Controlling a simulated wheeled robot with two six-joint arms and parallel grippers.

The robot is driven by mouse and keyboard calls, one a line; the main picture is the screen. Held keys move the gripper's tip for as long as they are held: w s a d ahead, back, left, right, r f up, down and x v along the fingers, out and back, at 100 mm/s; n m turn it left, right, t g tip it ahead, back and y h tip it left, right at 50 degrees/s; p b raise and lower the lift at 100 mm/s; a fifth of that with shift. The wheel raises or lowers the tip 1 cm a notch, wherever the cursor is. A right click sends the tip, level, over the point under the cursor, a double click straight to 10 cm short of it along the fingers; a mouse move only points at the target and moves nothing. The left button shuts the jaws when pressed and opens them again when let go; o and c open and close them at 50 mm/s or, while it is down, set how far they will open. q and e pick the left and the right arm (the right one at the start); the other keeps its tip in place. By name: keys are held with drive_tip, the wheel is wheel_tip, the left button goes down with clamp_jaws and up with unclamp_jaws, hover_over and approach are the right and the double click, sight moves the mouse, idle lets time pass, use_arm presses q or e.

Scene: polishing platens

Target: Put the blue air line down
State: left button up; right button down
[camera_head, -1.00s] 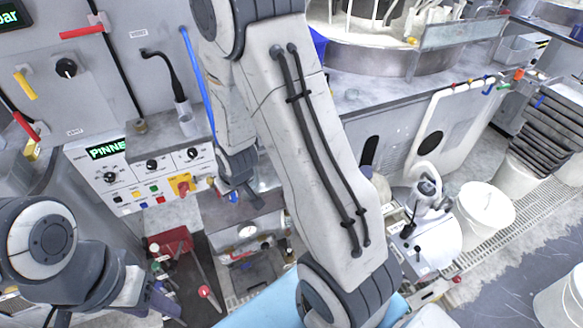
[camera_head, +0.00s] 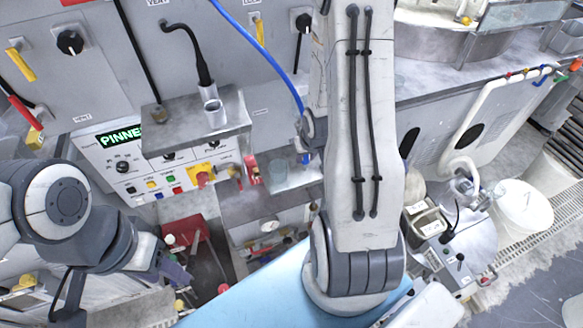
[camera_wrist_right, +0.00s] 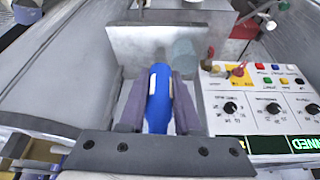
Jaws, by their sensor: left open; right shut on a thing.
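The blue air line (camera_head: 262,52) comes down from the top of the head view in a slanting curve to my right gripper (camera_head: 307,148). In the right wrist view, the two fingers of my right gripper (camera_wrist_right: 158,92) are shut on the thick blue end of the line (camera_wrist_right: 158,108). The line's end points down and is held in the air in front of the machine, partly hidden by my arm in the head view. My left gripper (camera_head: 176,274) is open and apart from the line, low at the left.
A red box (camera_head: 188,236) sits lower down.

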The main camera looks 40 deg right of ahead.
drive_tip(key=s+d+f+m+b, duration=0.1)
drive_tip(key=s+d+f+m, duration=0.1)
drive_tip(key=s+d+f, duration=0.3)
drive_tip(key=w+f+p, duration=0.1)
drive_tip(key=w+f, duration=0.1)
drive_tip(key=w, duration=0.2)
drive_tip(key=w+a+f+p, duration=0.1)
drive_tip(key=w+f, duration=0.2)
drive_tip(key=w, duration=0.1)
drive_tip(key=w+f, duration=0.3)
drive_tip(key=w, duration=0.1)
drive_tip(key=shift+w+a+p, duration=0.1)
drive_tip(key=shift+a+p, duration=0.05)
drive_tip(key=shift+p, duration=0.25)
drive_tip(key=shift+f, duration=0.25)
drive_tip(key=shift+f+h, duration=0.15)
drive_tip(key=shift+h, duration=0.15)
drive_tip(key=c, duration=0.6)
unclamp_jaws()
